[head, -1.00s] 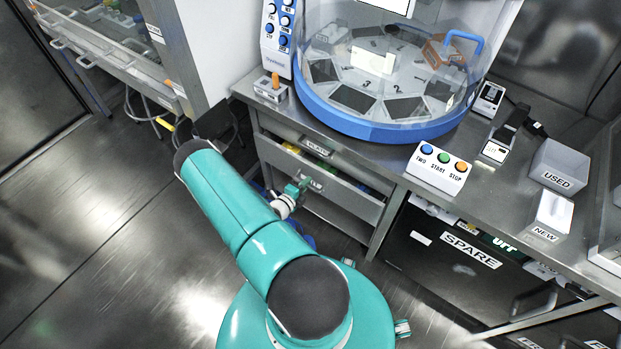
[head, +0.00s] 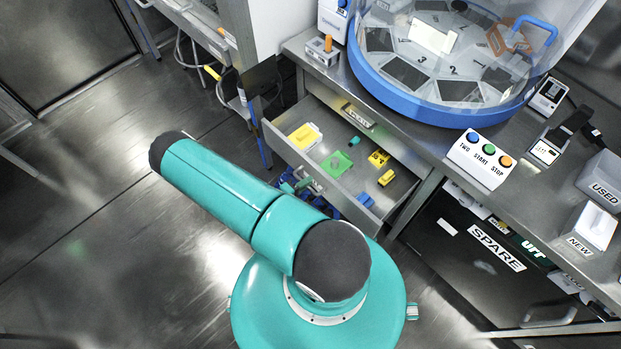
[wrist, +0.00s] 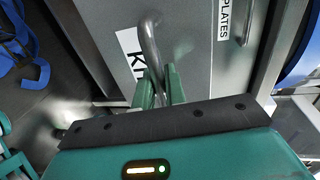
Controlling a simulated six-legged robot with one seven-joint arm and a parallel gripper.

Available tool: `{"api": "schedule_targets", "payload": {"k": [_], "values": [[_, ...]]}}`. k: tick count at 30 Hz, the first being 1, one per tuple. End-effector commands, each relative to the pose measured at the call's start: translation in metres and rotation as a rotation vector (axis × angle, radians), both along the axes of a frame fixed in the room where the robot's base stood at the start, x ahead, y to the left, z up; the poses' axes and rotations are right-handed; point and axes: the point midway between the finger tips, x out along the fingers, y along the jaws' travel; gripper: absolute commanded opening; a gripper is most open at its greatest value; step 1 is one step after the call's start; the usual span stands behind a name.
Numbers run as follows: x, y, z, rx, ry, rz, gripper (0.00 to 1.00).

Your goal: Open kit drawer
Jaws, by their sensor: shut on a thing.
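The kit drawer (head: 280,148) is pulled out from under the bench in the head view. Inside lie a yellow and white box (head: 304,137), a green piece (head: 337,163) and several small yellow, teal and blue pieces. In the wrist view the drawer front (wrist: 190,65) bears a label (wrist: 130,52) starting with "K", partly hidden. My gripper (wrist: 160,88) is shut on the drawer's metal handle (wrist: 150,42). In the head view my arm partly hides the gripper at the drawer front.
The plates drawer (head: 358,116) above stays shut. On the bench stand a blue-rimmed round machine (head: 400,105), a button box (head: 481,160) and bins marked USED (head: 603,180) and NEW (head: 590,226). A dark SPARE case (head: 470,255) sits below.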

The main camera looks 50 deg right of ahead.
Motion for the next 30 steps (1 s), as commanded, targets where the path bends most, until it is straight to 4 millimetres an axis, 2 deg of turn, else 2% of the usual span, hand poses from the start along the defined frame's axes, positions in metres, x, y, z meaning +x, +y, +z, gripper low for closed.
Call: {"api": "schedule_targets", "payload": {"k": [10, 11, 13, 23, 26, 30], "values": [[0.001, 0.0, 0.001, -0.002, -0.001, 0.0, 0.0], [0.001, 0.0, 0.001, -0.002, -0.001, 0.0, 0.18], [0.001, 0.0, 0.001, -0.002, -0.001, 0.0, 0.31], [0.001, 0.003, 0.001, 0.0, 0.0, 0.001, 0.31], [0.003, 0.011, 0.002, 0.001, 0.0, 0.001, 0.31], [0.008, 0.035, 0.008, 0.001, -0.002, 0.004, 0.31]]}}
